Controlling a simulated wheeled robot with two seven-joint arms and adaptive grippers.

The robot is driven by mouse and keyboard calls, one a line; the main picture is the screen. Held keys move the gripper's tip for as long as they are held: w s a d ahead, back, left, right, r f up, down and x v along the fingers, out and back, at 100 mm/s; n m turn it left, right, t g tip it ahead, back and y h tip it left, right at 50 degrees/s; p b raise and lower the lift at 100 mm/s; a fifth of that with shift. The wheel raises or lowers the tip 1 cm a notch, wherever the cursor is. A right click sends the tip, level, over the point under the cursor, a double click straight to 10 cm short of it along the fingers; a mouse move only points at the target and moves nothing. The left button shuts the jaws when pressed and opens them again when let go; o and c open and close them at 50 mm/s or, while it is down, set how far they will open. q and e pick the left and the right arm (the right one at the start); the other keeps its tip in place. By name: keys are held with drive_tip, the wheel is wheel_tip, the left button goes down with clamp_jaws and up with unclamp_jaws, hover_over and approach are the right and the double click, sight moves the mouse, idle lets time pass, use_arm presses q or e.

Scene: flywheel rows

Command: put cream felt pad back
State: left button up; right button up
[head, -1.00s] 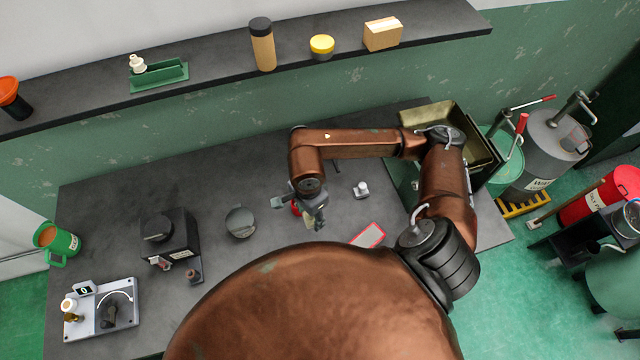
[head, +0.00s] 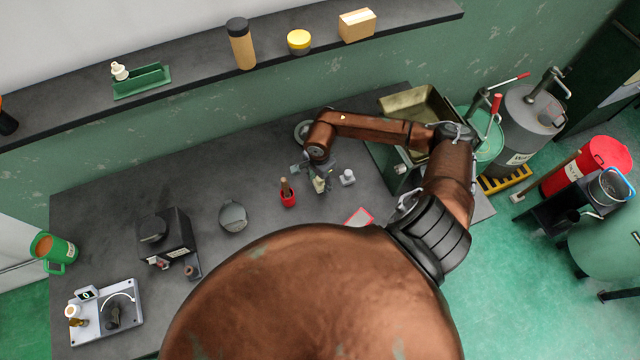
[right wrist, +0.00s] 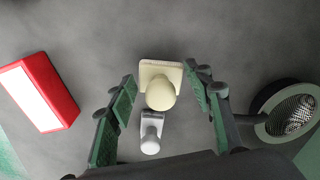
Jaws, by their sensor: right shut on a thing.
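The cream felt pad (right wrist: 158,72), a pale block with a rounded knob, is between the fingers of my right gripper (right wrist: 163,95) in the right wrist view. The gripper is shut on it. In the head view the right gripper (head: 320,182) is over the middle of the dark bench, with a bit of the cream pad (head: 319,185) showing at its fingers. Whether the pad touches the bench is unclear. My left gripper is out of view.
A small white knobbed piece (head: 347,177) stands close to the right of the gripper. A red cup with a brown handle (head: 288,196) is to its left. A red-framed white block (head: 359,217) lies nearer me. A metal tray (head: 408,103) stands back right.

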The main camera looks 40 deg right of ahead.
sight(320, 186)
wheel_tip(320, 186, down, 2)
drive_tip(key=shift+s+a+f+p, duration=0.1)
drive_tip(key=shift+p, duration=0.35)
drive_tip(key=shift+f, duration=0.25)
drive_tip(key=shift+f, duration=0.1)
drive_tip(key=shift+f, duration=0.1)
drive_tip(key=o, duration=1)
